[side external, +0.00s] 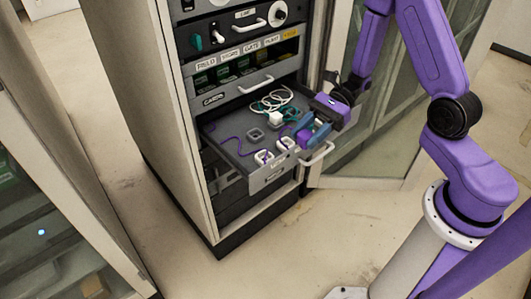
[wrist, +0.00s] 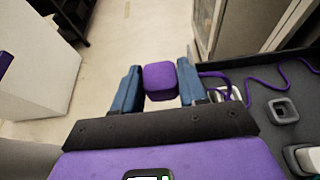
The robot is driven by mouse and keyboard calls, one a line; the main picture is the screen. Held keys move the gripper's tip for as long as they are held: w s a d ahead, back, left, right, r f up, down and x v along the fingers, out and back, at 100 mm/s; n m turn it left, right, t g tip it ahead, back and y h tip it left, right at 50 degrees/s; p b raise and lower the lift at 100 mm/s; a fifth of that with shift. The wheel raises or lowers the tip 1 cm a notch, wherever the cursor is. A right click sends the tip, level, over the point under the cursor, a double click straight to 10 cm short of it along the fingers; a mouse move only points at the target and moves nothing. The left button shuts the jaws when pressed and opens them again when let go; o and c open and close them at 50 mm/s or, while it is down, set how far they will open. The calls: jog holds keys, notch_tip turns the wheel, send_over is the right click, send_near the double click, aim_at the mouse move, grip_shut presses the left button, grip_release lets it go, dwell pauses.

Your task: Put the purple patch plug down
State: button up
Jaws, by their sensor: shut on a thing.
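The purple patch plug (wrist: 159,80) is a small rounded block between the two blue fingers of my gripper (wrist: 158,86) in the wrist view. My gripper (side external: 314,132) is shut on the plug (side external: 304,138), over the right front part of the open drawer (side external: 270,182) in the side external view. A purple cord (wrist: 262,82) lies across the drawer floor in the wrist view and also shows on the left of the drawer in the side view (side external: 232,146). Whether the plug touches anything below cannot be told.
White sockets (side external: 264,157) sit near the drawer's front, with a grey socket (side external: 256,134) behind them. A white coiled cord (side external: 272,100) and a white plug (side external: 275,118) lie farther back. The drawer handle (side external: 317,155) sticks out in front. An open glass door (side external: 375,130) stands at the right.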

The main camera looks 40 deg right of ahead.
jog(key=w+f, duration=0.2)
jog(key=w, duration=0.1)
jog(key=w+a+f, duration=0.1)
jog(key=w+f, duration=0.1)
jog(key=w, duration=0.2)
jog(key=w+a+f, duration=0.1)
jog(key=w+f, duration=0.2)
jog(key=shift+w+a+f, duration=0.1)
jog(key=shift+w+a, duration=0.05)
jog(key=shift+w, duration=0.05)
jog(key=shift+w+a+f, duration=0.1)
jog(key=shift+w+f, duration=0.4)
jog(key=shift+f, duration=0.05)
jog(key=f, duration=0.2)
jog(key=shift+w+f, duration=0.4)
jog(key=shift+f, duration=0.45)
jog(key=shift+f, duration=0.1)
jog(key=o, duration=1.1)
jog(key=shift+c, duration=0.2)
